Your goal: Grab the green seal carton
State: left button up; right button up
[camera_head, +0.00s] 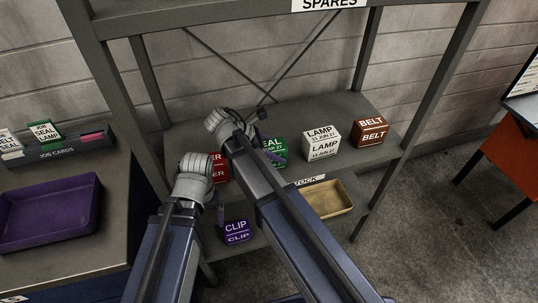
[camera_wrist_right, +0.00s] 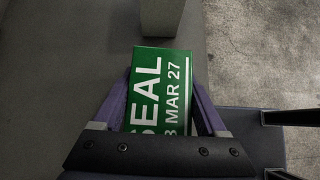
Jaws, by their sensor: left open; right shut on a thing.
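The green seal carton (camera_head: 279,147) stands on the upper shelf of the rack, between a red carton and the white lamp carton. Part of it is hidden behind my right arm in the head view. In the right wrist view the seal carton (camera_wrist_right: 160,92) sits between both fingers of my right gripper (camera_wrist_right: 163,108), which is shut on it. My left gripper (camera_head: 220,214) is mostly hidden by its own wrist, left of the purple clip carton; it is open, away from the seal carton.
The lamp carton (camera_head: 321,145) and brown belt carton (camera_head: 370,133) stand to the right. The red carton (camera_head: 219,168) is close on the left. The clip carton (camera_head: 237,232) and a tan tray (camera_head: 337,207) are lower. A purple tray (camera_head: 50,210) lies on the left bench.

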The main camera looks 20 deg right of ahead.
notch_tip(320, 180, up, 10)
jog(key=p, duration=1)
jog(key=shift+r, duration=0.1)
